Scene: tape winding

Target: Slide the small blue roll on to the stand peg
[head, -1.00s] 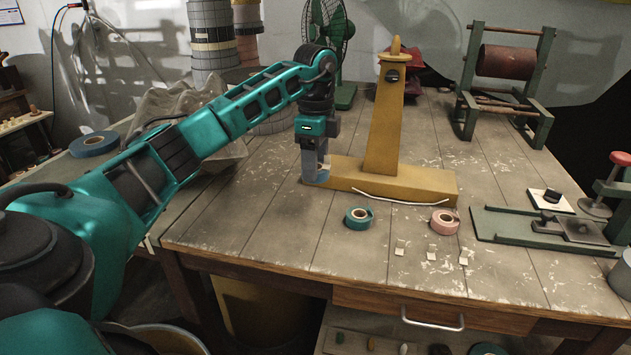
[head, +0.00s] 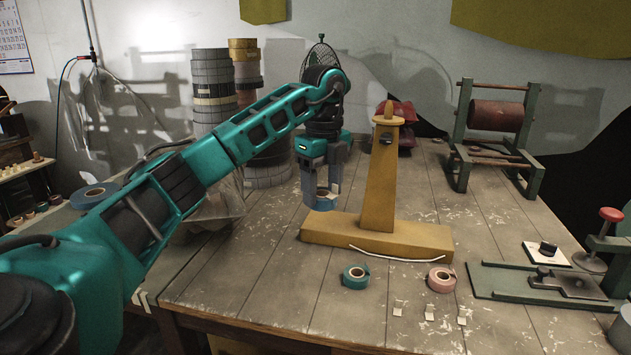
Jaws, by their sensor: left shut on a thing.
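The small blue roll (head: 322,203) is between the fingers of my left gripper (head: 322,190), which is shut on it. The roll is held above the table, just left of the stand post, and is partly hidden by the fingers. The yellow stand (head: 381,185) stands upright on a long base on the table. Its peg (head: 388,110) points up from the top of the post and is bare. The roll is well below the peg and apart from it. My right gripper is not in view.
A teal roll (head: 355,276) and a pink roll (head: 441,279) lie in front of the stand near a white strip (head: 400,258). A green frame with a red roller (head: 496,116) stands back right. Tall roll stacks (head: 212,95) stand behind my left arm.

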